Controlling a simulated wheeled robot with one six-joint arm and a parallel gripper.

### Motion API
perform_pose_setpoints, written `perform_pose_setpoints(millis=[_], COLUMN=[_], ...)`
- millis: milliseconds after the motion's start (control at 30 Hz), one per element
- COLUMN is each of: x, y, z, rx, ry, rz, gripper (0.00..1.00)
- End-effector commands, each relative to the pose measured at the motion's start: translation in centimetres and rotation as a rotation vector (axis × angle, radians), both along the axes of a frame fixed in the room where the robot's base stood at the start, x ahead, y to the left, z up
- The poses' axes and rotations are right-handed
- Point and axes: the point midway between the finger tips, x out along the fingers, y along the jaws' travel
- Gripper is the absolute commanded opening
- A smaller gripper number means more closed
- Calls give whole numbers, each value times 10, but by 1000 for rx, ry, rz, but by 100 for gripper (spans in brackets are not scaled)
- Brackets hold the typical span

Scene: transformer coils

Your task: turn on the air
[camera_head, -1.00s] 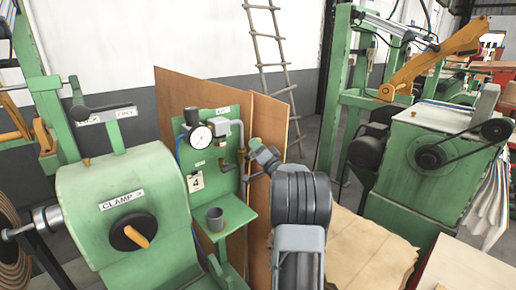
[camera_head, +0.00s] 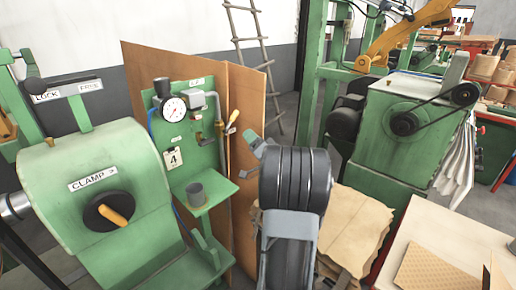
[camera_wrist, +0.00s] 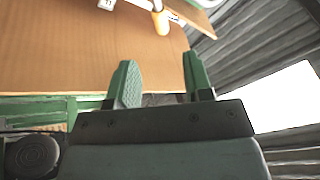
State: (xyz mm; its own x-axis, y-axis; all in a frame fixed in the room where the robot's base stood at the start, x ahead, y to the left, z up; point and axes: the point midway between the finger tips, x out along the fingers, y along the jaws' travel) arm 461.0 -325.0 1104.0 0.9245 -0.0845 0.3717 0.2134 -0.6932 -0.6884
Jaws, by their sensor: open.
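A green panel (camera_head: 188,145) carries a round pressure gauge (camera_head: 174,108), grey pipework and a card reading 4. A yellow-orange handle (camera_head: 233,117) stands slanted at the panel's right edge, beside the pipe. In the wrist view, an orange handle (camera_wrist: 161,22) hangs at the top, in front of the brown board, beyond the fingertips. My gripper (camera_wrist: 160,80) is open, with nothing between its green fingers. In the head view my gripper (camera_head: 250,138) is small, just right of and below the handle, apart from it. Its fingers are partly hidden by my arm.
A green clamp machine (camera_head: 85,195) with a black-and-orange knob stands at the left. A brown board (camera_head: 243,95) stands behind the panel. A green belt-driven machine (camera_head: 400,135) and brown paper sheets (camera_head: 350,230) are at the right.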

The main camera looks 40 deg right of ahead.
Motion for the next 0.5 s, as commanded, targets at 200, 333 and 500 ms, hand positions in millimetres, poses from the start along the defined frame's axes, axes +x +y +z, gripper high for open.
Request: perform_pose_setpoints(millis=[200,333,500], x=[-24,-30,-31], y=[2,3,3], z=[-10,-12,-12], rx=[0,-1,0], ry=[0,-1,-1], rz=[-2,-1,1], gripper=[46,46,46])
